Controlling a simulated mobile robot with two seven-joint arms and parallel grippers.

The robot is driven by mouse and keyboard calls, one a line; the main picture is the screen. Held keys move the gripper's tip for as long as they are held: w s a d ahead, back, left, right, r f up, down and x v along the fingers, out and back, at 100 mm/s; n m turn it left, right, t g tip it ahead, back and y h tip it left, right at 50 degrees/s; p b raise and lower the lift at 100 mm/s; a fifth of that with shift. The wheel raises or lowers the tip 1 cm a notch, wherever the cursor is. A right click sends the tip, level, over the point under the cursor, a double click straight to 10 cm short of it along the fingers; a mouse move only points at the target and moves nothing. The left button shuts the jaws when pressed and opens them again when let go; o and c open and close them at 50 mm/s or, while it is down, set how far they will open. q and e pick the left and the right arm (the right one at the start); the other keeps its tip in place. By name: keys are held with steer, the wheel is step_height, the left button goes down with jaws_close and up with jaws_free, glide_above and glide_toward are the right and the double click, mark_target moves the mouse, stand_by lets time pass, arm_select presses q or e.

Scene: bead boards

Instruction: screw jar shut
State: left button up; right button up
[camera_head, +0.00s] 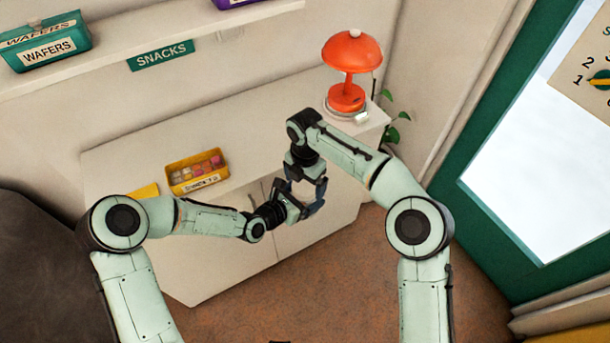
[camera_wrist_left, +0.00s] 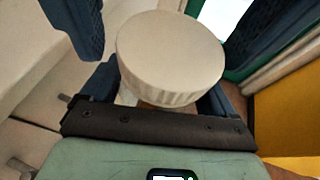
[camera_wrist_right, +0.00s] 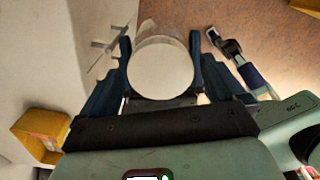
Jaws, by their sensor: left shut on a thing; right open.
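A round cream lid (camera_wrist_left: 170,55) with a ribbed edge is at the jar's top in the left wrist view. The clear glass jar (camera_wrist_right: 160,32) shows behind the lid in the right wrist view. My left gripper (camera_head: 300,209) is shut on the jar, in front of the cabinet. My right gripper (camera_head: 305,184) is just above it, pointing down. Its fingers are open on both sides of the lid (camera_wrist_right: 162,72), with no clear contact. In the head view the grippers mostly hide jar and lid. I cannot tell how tightly the lid sits.
A white cabinet (camera_head: 130,165) stands behind my grippers. On it are a yellow box of small coloured items (camera_head: 185,185) and an orange lamp (camera_head: 350,52). A shelf (camera_head: 110,72) with a green wafers tin (camera_head: 45,42) is above. Open floor (camera_head: 330,300) lies in front.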

steer(key=shift+c, duration=0.3)
steer(key=c, duration=1)
steer(key=shift+c, duration=0.2)
steer(key=m, duration=0.9)
steer(key=shift+m, duration=0.3)
steer(key=o, duration=1.2)
steer(key=shift+c, duration=0.2)
steer(key=shift+s, duration=0.1)
steer(key=shift+s+a+f, duration=0.1)
